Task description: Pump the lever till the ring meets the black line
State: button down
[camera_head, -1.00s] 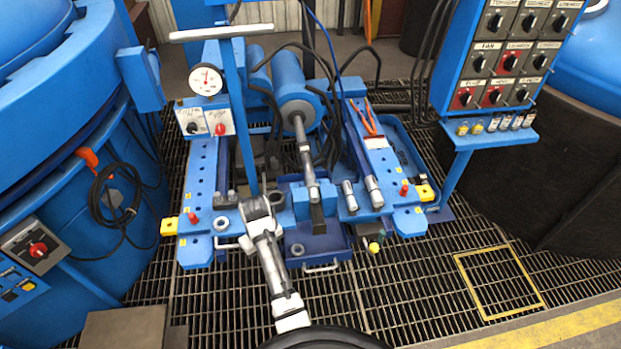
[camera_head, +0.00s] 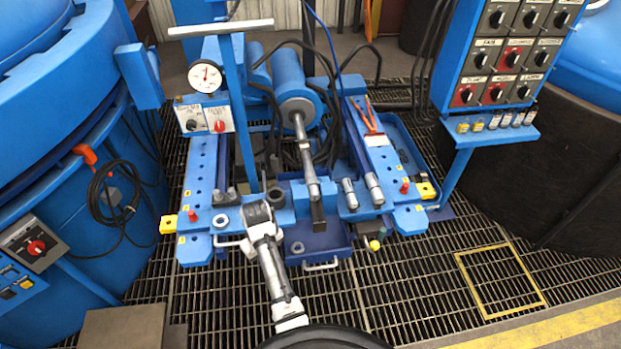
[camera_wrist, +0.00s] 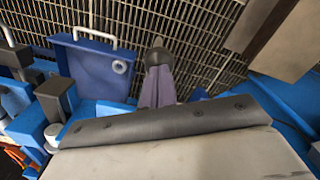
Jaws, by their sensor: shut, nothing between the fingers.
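A blue upright lever with a grey crossbar (camera_head: 221,29) stands at the left of the press, its foot near the end of my arm. A silver rod (camera_head: 303,150) comes out of the blue cylinder (camera_head: 293,88) towards me. I cannot clearly make out the ring or the black line. The end of my arm (camera_head: 258,214) is low over the press's front, left of the blue tray (camera_head: 335,240). In the wrist view my gripper (camera_wrist: 157,52) is shut and empty, beside the blue tray (camera_wrist: 82,68). In the head view its fingers cannot be told apart.
A dial gauge (camera_head: 205,78) sits above a small box with knobs. A switch panel (camera_head: 510,55) stands at the right. A blue tank (camera_head: 50,120) with a coiled cable is at the left. Open grating (camera_head: 400,300) lies in front.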

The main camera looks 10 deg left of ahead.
notch_tip(320, 180, down, 8)
jog(key=s+b, duration=0.2)
jog(key=b, duration=0.1)
jog(key=shift+d, duration=0.25)
dwell(0.8)
jog(key=shift+r, duration=0.1)
jog(key=w+r+p, duration=0.1)
jog(key=r, duration=0.2)
jog(key=r+p, duration=0.1)
jog(key=r, duration=0.3)
jog(key=w+r+p, duration=0.1)
jog(key=r+p, duration=0.1)
jog(key=r, duration=0.1)
jog(key=shift+w+a+r, duration=0.2)
jog(key=shift+w+a, duration=0.15)
jog(key=shift+a, duration=0.05)
jog(key=shift+r, duration=0.2)
